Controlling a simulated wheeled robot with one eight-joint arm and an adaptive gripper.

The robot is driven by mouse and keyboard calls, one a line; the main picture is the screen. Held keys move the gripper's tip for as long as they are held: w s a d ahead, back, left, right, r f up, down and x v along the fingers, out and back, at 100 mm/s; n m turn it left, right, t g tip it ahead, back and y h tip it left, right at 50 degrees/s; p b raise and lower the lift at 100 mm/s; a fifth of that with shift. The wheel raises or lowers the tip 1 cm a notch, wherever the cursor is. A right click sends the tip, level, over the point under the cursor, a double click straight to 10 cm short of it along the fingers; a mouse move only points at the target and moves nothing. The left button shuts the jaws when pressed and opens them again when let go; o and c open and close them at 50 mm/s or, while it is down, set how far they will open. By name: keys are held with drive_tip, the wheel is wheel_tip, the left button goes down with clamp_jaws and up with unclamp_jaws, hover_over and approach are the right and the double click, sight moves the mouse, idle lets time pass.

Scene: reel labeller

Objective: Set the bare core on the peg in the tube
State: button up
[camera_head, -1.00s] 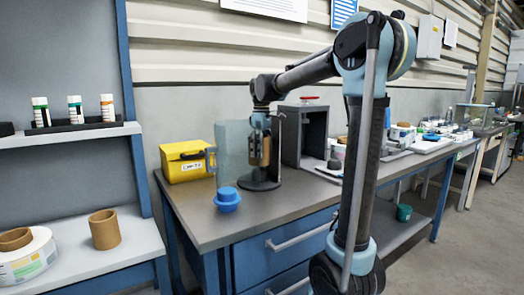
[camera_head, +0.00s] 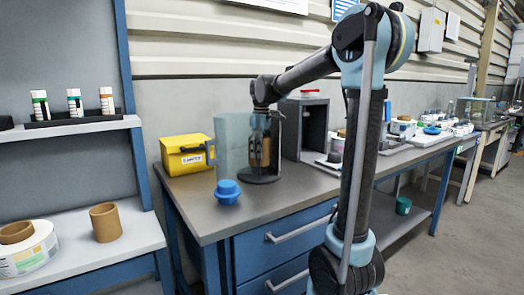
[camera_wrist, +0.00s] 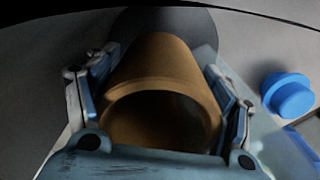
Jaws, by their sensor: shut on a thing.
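My gripper (camera_wrist: 160,98) is shut on a brown bare core (camera_wrist: 158,62), with a finger on each side of it. In the head view the core (camera_head: 263,150) is upright, low over a dark round base (camera_head: 262,178). The clear bluish tube (camera_head: 232,142) stands right beside the gripper, on its left in the picture. The peg is hidden, and I cannot tell whether the core is around it or touching the base.
A blue knobbed thing (camera_head: 227,192) stands on the bench in front of the tube. A yellow case (camera_head: 186,155) is behind left, a dark open box (camera_head: 305,130) behind right. A second core (camera_head: 105,222) and a label reel (camera_head: 30,250) are on the left shelf.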

drive_tip(key=shift+f, duration=1.8)
drive_tip(key=o, duration=1.6)
wheel_tip(320, 180, up, 12)
drive_tip(key=shift+f, duration=0.1)
